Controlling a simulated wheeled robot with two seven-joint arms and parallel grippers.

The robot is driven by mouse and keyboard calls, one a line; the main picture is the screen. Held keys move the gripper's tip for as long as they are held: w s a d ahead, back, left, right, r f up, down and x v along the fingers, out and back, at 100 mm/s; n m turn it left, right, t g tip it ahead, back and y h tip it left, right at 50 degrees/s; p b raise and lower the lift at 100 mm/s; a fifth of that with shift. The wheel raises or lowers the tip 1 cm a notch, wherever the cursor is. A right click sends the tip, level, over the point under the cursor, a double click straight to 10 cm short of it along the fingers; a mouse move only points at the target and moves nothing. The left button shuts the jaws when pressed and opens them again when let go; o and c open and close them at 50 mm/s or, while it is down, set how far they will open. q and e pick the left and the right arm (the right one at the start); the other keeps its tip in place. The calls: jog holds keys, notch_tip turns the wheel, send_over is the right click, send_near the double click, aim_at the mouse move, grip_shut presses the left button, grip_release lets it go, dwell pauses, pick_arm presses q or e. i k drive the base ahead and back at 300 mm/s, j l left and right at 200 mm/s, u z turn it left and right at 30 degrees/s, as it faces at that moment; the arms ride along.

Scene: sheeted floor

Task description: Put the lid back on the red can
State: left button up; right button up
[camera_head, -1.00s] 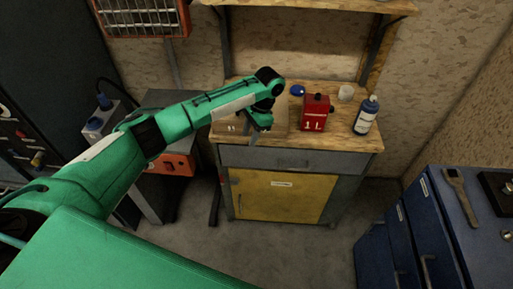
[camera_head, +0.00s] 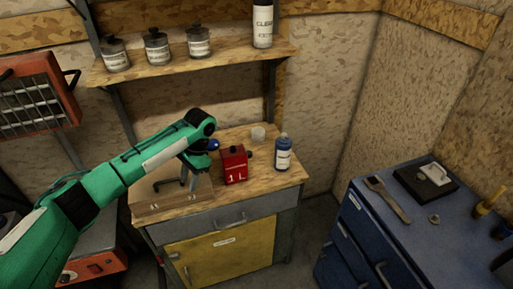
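The red can (camera_head: 234,166), marked 1 L, stands upright on the wooden top of the workbench. It has a black part on top and another at its right side. A small blue round thing (camera_head: 213,145), perhaps the lid, shows just behind and left of the can, partly hidden by my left arm. My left gripper (camera_head: 190,182) points down over the bench, left of the can and apart from it. Its fingers look spread with nothing between them, though they are small and dark. My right gripper is not in view.
A blue bottle (camera_head: 283,153) and a whitish cup (camera_head: 258,134) stand right of and behind the can. A shelf (camera_head: 190,67) with several containers hangs above. A blue cabinet (camera_head: 400,225) with tools stands at right. The bench's front right is clear.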

aim_at(233, 159)
jog(key=i+j+z, duration=0.4)
jog(key=j+z, duration=0.25)
jog(key=i+j+z, duration=0.15)
jog(key=j+z, duration=0.15)
jog(key=i+j+z, duration=0.1)
jog(key=j+z, duration=0.2)
jog(key=j, duration=0.2)
